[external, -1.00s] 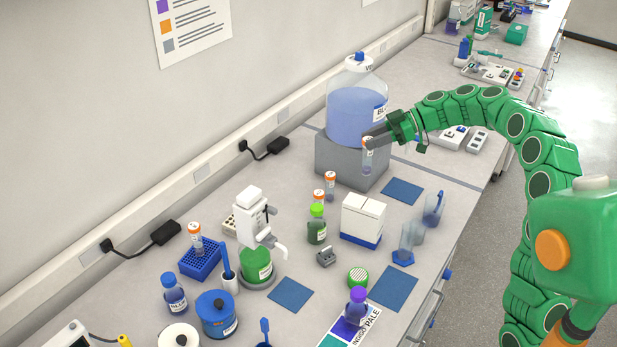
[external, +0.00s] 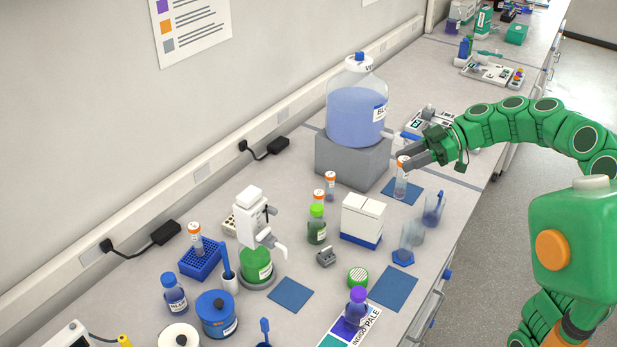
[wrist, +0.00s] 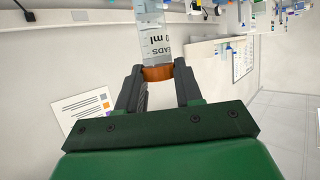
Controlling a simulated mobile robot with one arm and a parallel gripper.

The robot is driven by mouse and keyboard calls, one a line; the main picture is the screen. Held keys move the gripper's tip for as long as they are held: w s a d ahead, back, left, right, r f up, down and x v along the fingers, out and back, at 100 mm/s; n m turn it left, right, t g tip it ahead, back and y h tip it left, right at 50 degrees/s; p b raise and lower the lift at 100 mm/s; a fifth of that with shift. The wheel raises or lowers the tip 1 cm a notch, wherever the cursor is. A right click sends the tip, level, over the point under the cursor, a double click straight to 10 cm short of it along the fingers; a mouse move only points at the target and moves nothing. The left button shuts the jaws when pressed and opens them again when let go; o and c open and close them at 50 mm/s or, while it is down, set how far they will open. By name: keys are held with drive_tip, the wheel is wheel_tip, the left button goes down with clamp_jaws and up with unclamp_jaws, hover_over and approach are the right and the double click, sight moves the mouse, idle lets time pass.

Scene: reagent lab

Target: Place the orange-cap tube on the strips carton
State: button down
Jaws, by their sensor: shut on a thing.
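My gripper (external: 405,160) is shut on an orange-cap tube (external: 400,184), held by its cap. The tube hangs upright over or in front of a blue mat in the external view; I cannot tell if its bottom touches anything. In the wrist view the orange cap (wrist: 158,73) sits between both fingers, with the clear, labelled tube body (wrist: 155,42) beyond it. A white carton with a blue lower band (external: 362,215), probably the strips carton, stands on the bench below and left of the tube, apart from it. Its lettering is not readable.
A large blue-filled bottle (external: 356,112) stands on a grey block (external: 350,160) left of my gripper. Another orange-cap tube (external: 330,184) stands behind the carton, near a green-cap bottle (external: 317,224). Clear and blue vessels (external: 411,240) stand right of the carton. A blue mat (external: 414,196) lies flat.

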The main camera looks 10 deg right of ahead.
drive_tip(key=w+a+f, duration=0.4)
drive_tip(key=w+f, duration=0.9)
idle(0.8)
drive_tip(key=shift+a+f, duration=0.1)
drive_tip(key=c, duration=0.7)
unclamp_jaws()
drive_tip(key=shift+c, duration=0.2)
drive_tip(key=v, duration=1.2)
